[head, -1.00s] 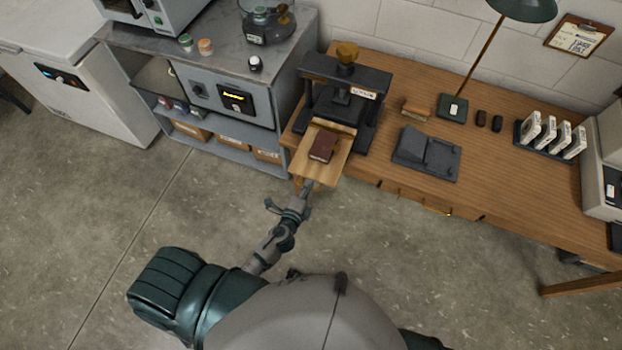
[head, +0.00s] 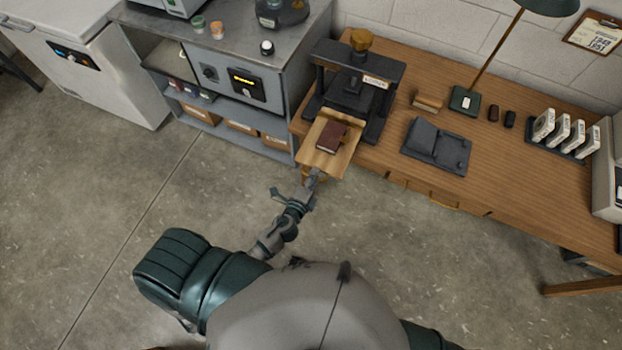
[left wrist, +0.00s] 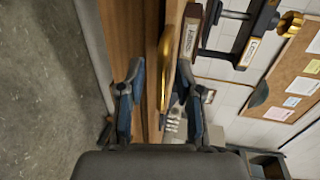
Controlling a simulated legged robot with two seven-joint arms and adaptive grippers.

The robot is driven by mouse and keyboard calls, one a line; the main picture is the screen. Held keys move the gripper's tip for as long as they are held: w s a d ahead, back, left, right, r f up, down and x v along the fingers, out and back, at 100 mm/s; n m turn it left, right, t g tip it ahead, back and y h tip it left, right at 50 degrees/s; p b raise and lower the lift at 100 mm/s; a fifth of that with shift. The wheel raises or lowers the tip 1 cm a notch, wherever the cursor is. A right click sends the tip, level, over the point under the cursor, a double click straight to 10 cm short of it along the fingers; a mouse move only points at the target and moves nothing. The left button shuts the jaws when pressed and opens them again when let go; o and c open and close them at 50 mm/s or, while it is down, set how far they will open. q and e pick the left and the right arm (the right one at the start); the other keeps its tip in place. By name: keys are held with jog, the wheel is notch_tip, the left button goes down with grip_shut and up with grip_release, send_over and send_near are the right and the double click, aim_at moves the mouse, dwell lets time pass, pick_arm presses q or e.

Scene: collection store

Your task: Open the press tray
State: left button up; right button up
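The black press (head: 372,103) with a brass knob stands at the left end of the wooden bench. Its light wood tray (head: 316,159) sticks out past the bench's front edge, with a dark red-brown book (head: 331,137) on it. My left gripper (head: 314,177) is at the tray's front edge, by the brass handle, which is mostly hidden in the head view. In the left wrist view my left gripper (left wrist: 160,75) has its fingers apart. The brass handle (left wrist: 168,50) shows just ahead, near the right finger; contact is unclear. The right gripper is not in view.
A grey cabinet (head: 238,125) stands close left of the press. On the bench (head: 500,170) are a dark folded stand (head: 435,147), a lamp (head: 465,98) and a rack of white items (head: 560,137). The floor in front is clear.

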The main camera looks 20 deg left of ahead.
pick_arm(q)
jog(key=v, duration=1.1)
jog(key=shift+s, duration=0.4)
jog(key=s+a+f+n+g, duration=0.1)
jog(key=s+f+n+g, duration=0.2)
jog(key=f, duration=0.7)
jog(key=s+a+f+n+g+y, duration=0.1)
jog(key=s+f+n+g, duration=0.15)
jog(key=f, duration=0.65)
jog(key=s+a+f+n+g, duration=0.2)
jog(key=s+f+n+g, duration=0.15)
jog(key=f, duration=0.65)
jog(key=s+a+f+n+g, duration=0.2)
jog(key=s+f+n+g, duration=0.3)
jog(key=s+f, duration=0.8)
jog(key=s+n, duration=0.2)
jog(key=s, duration=0.1)
jog(key=shift+s+g, duration=0.15)
jog(key=shift+g, duration=0.15)
jog(key=shift+f, duration=0.15)
